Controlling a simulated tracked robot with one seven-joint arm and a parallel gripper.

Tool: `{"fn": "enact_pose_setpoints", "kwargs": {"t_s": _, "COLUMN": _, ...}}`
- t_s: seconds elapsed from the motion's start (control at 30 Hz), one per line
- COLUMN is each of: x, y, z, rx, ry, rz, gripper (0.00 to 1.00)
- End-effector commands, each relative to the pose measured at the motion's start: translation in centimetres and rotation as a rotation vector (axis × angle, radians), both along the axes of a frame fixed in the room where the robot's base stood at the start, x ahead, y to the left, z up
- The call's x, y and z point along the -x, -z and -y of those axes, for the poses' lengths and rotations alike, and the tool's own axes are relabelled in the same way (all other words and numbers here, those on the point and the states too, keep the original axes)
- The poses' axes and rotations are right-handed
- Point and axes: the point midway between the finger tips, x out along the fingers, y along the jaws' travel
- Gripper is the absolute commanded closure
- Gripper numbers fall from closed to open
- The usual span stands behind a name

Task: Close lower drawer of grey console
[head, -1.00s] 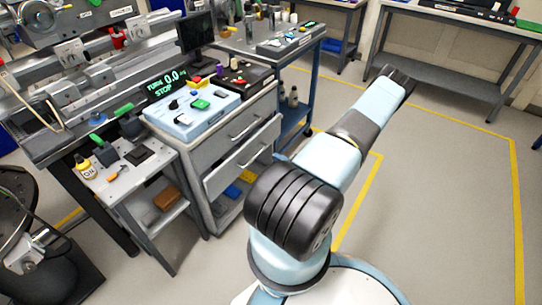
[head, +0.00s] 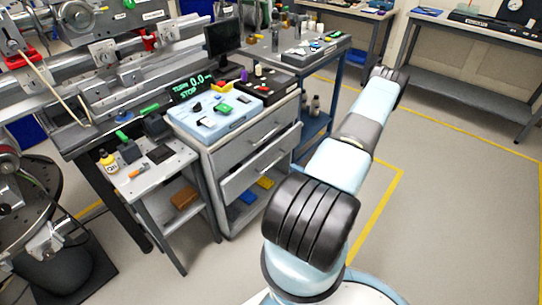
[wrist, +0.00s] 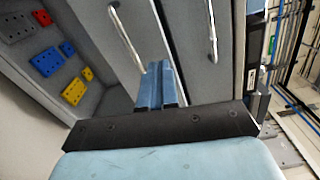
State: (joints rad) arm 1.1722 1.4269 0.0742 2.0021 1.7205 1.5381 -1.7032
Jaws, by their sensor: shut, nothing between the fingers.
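The grey console (head: 214,168) stands left of my arm in the head view. Its lower drawer (head: 248,172) has a front standing out past the upper drawer (head: 240,150), so it is partly open. In the wrist view, turned on its side, the lower drawer front (wrist: 100,15) and its bar handle (wrist: 127,38) show left of the upper drawer's handle (wrist: 212,30). My gripper (wrist: 161,76) is shut and empty, its blue fingers pointing towards the lower drawer front near its upper edge. I cannot tell whether they touch it. The head view hides my gripper.
An open shelf with yellow (wrist: 74,91), blue and red blocks lies under the drawers. A small side table (head: 150,172) stands left of the console, a blue-framed cart (head: 318,125) behind it. Floor to the right of my arm is clear.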

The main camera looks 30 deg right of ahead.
Motion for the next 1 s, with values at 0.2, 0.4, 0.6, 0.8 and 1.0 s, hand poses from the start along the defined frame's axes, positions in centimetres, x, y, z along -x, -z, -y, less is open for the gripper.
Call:
{"fn": "enact_pose_setpoints", "kwargs": {"t_s": 0.2, "x": 0.0, "y": -0.1, "z": -0.1, "rx": 0.146, "ry": 0.0, "rz": 0.042, "gripper": 1.0}}
{"fn": "enact_pose_setpoints", "kwargs": {"t_s": 0.4, "x": -1.4, "y": -0.1, "z": -0.5, "rx": 0.158, "ry": 0.0, "rz": 0.047, "gripper": 1.0}}
{"fn": "enact_pose_setpoints", "kwargs": {"t_s": 0.6, "x": -4.7, "y": -0.1, "z": -1.4, "rx": 0.158, "ry": -0.001, "rz": 0.046, "gripper": 1.0}}
{"fn": "enact_pose_setpoints", "kwargs": {"t_s": 0.8, "x": -8.0, "y": -0.1, "z": -2.4, "rx": 0.157, "ry": -0.002, "rz": 0.047, "gripper": 1.0}}
{"fn": "enact_pose_setpoints", "kwargs": {"t_s": 1.0, "x": -11.1, "y": -0.1, "z": -3.2, "rx": 0.156, "ry": 0.0, "rz": 0.046, "gripper": 1.0}}
